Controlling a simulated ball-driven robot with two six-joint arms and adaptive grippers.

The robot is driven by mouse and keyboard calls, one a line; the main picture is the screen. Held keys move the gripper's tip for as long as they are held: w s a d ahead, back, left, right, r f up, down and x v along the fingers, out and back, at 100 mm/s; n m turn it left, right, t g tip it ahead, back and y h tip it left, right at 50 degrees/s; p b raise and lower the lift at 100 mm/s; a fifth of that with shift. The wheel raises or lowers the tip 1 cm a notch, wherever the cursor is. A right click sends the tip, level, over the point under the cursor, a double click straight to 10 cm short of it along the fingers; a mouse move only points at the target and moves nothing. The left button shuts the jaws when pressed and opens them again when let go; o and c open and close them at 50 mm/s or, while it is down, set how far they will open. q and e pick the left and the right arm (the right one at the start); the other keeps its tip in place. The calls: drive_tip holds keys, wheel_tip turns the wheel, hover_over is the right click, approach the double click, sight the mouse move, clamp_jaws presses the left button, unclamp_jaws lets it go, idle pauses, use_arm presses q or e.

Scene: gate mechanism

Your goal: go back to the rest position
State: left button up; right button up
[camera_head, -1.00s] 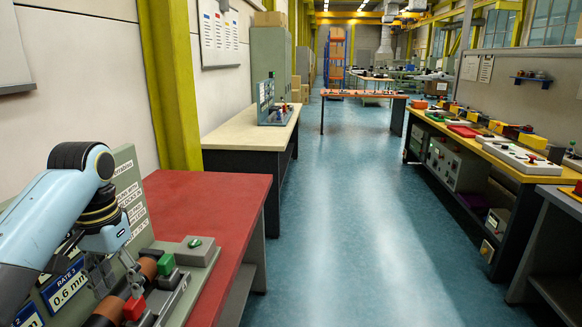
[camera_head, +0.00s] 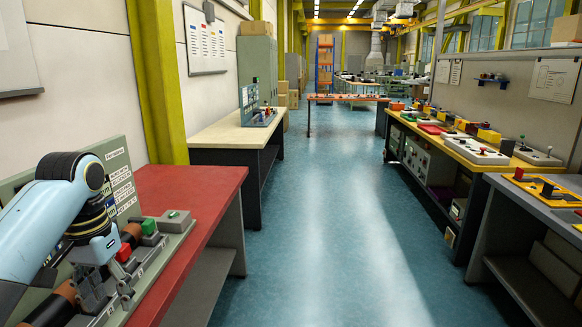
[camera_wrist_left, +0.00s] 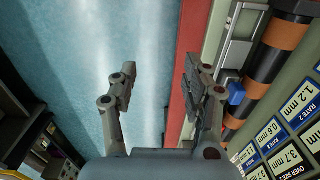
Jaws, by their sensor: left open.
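My left gripper (camera_head: 110,284) is at the lower left of the head view, beside the gate mechanism's grey base (camera_head: 165,245). In the left wrist view its two fingers (camera_wrist_left: 157,85) stand apart with nothing between them, only blue floor behind. The mechanism has a grey labelled panel (camera_head: 122,172), a black and orange roller (camera_wrist_left: 262,75), a red block (camera_head: 124,252) and a green block (camera_head: 149,227). A blue block (camera_wrist_left: 236,93) shows in the wrist view. The gripper hides part of the roller in the head view. My right gripper is in neither view.
The mechanism stands on a red-topped table (camera_head: 195,183). A pale-topped bench (camera_head: 225,135) stands beyond it, by a yellow column (camera_head: 158,80). Benches with devices line the right (camera_head: 460,150). The blue floor aisle (camera_head: 320,220) between is clear.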

use_arm(q)
drive_tip(key=s+f+b, duration=0.5)
drive_tip(key=s+f, duration=1)
drive_tip(key=f, duration=0.4)
drive_tip(key=s+f+b, duration=0.5)
drive_tip(key=s+f, duration=1)
drive_tip(key=f, duration=0.4)
drive_tip(key=s+f+b, duration=0.5)
drive_tip(key=s+f, duration=1)
drive_tip(key=f, duration=0.5)
drive_tip(key=shift+s+a+t+y, duration=0.3)
drive_tip(key=shift+t+y, duration=0.1)
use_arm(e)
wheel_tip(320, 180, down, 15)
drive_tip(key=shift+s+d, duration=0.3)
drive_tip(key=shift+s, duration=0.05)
use_arm(q)
drive_tip(key=shift+w, duration=0.1)
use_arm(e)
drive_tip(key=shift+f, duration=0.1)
use_arm(q)
drive_tip(key=shift+c, duration=0.4)
